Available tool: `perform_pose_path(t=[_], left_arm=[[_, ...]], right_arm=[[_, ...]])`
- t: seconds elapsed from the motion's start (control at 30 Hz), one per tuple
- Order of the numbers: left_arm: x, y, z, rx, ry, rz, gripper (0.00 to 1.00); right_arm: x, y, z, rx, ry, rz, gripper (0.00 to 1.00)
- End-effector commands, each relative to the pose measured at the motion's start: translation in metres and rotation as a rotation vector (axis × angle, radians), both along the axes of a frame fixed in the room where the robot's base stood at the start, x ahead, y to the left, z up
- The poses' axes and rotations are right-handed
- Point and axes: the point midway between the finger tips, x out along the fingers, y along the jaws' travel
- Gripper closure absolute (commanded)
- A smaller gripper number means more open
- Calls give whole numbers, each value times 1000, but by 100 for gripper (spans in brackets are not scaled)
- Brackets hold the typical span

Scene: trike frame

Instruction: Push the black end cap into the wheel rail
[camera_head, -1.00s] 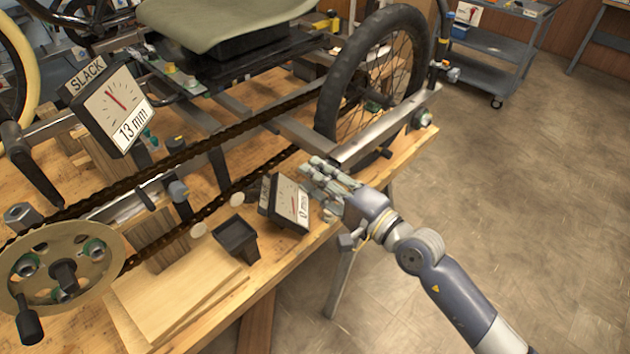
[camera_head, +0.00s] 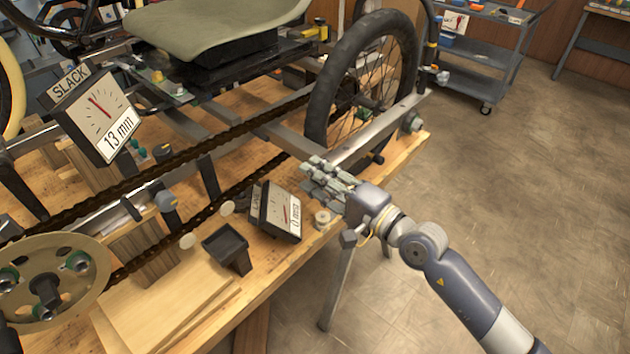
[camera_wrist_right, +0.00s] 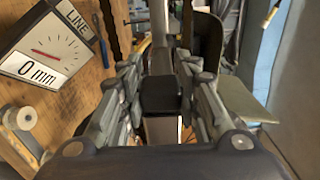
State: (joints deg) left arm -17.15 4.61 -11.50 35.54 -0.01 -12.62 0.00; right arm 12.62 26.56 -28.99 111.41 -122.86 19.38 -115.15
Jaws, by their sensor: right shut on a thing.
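The black end cap (camera_wrist_right: 160,95) shows in the right wrist view, squarely between the fingers of my right gripper (camera_wrist_right: 160,100), which is shut on it. In the head view my right gripper (camera_head: 322,180) is at the near end of the silver wheel rail (camera_head: 382,128), beside the spoked wheel (camera_head: 335,75). The fingers hide the cap and the rail's near end there. In the wrist view a grey bar (camera_wrist_right: 158,62) runs away behind the cap. I cannot tell whether the cap touches the rail. My left gripper is not in view.
The dial reading 0 mm (camera_head: 277,212) stands close left of the right gripper, with a small pale spool (camera_head: 322,218) near the table edge. A black tray-like holder (camera_head: 227,247) and the 13 mm slack dial (camera_head: 97,112) are farther left. Open floor lies right.

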Motion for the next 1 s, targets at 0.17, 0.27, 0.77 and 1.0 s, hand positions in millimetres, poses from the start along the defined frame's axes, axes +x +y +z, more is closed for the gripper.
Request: perform_pose_path(t=[0.17, 0.27, 0.77, 1.0], left_arm=[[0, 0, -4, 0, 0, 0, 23], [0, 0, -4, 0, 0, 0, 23], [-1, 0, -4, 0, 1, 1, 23], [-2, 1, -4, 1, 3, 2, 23]], right_arm=[[3, -3, -1, -1, -1, -1, 88], [4, -4, 0, -1, -1, -1, 88], [4, -4, 0, -1, -1, -2, 46], [2, -5, 0, -1, 1, -1, 46]])
